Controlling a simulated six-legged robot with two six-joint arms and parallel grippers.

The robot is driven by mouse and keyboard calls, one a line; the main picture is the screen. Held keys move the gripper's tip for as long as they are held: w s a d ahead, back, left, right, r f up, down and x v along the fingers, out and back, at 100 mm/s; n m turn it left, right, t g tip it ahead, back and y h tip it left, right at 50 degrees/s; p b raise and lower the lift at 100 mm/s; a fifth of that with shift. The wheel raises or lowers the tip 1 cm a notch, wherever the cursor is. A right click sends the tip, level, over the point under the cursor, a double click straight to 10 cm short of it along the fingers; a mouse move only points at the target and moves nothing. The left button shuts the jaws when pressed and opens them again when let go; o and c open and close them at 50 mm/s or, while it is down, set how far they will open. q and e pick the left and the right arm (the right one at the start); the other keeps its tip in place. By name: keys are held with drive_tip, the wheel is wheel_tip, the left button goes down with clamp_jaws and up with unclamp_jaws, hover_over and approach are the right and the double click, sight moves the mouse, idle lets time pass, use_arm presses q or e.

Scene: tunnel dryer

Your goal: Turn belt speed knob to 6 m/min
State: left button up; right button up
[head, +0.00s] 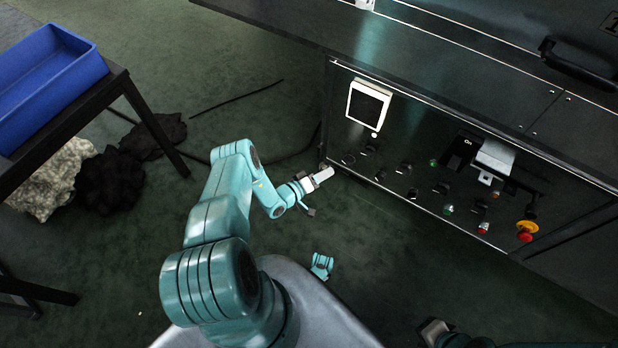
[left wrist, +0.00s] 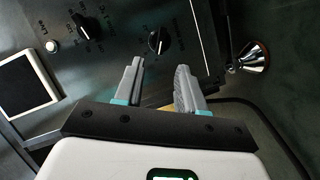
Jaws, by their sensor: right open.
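A black knob (left wrist: 158,42) with a white pointer mark is on the dark control panel in the left wrist view. My left gripper (head: 326,176) is close to the panel's lower left. In the left wrist view its fingers (left wrist: 160,82) are apart and empty, with the knob just beyond the fingertips, not visibly touched. My right gripper (head: 435,330) is open at the bottom edge of the head view, away from the panel.
A second knob (left wrist: 86,26) sits beside the first. A white-framed screen (head: 368,105) is above the knobs. Several other knobs, buttons and a red emergency stop (head: 526,230) are to the right. A metal foot (left wrist: 253,57) and cable are nearby. A blue crate (head: 45,80) stands left.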

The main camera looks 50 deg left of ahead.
use_arm(q)
drive_tip(key=p+v, duration=0.1)
drive_tip(key=v, duration=0.6)
drive_tip(key=shift+p, duration=0.35)
drive_tip(key=shift+s, duration=0.15)
